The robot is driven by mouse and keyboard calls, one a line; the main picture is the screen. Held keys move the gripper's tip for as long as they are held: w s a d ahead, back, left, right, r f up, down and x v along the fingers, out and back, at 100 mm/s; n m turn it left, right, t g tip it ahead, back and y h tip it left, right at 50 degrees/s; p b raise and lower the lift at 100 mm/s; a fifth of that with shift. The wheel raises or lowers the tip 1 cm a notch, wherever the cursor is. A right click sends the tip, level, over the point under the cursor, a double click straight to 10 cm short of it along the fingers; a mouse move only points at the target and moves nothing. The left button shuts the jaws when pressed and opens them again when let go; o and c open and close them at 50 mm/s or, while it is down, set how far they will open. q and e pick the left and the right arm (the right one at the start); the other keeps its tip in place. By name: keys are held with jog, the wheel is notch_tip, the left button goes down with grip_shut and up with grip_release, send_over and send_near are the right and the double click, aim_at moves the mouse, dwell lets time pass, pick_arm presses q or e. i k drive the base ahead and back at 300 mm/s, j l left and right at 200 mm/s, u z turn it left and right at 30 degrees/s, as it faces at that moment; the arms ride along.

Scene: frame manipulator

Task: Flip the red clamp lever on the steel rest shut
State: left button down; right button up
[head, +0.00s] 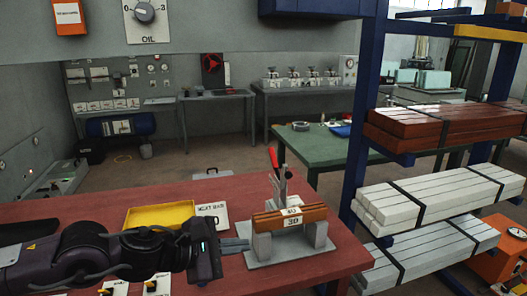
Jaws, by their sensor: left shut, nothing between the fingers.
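The steel rest (262,247) is a grey fixture with two blocks on a flat plate, near the right end of the red-brown table. An orange-brown bar bundle (318,214) with a white label lies across its blocks. The red clamp lever (273,157) stands nearly upright behind the bundle, on a steel clamp. My left gripper (240,245) reaches in from the left, with its fingers closed and empty. Its fingertips are just left of the rest, lower than the lever and apart from it. My right gripper is not in the picture.
A yellow tray (160,216) and a white labelled board (213,213) lie behind my left arm. Small switch-like items sit at the table's front edge. A blue rack (364,110) with bundled bars stands close on the right. The space above the rest is clear.

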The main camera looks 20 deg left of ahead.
aim_at(273, 159)
jog(key=i+j, duration=0.25)
jog(key=i, duration=0.15)
jog(key=i+j, duration=0.25)
jog(key=i, duration=0.2)
jog(key=i+j, duration=0.25)
jog(key=i, duration=0.15)
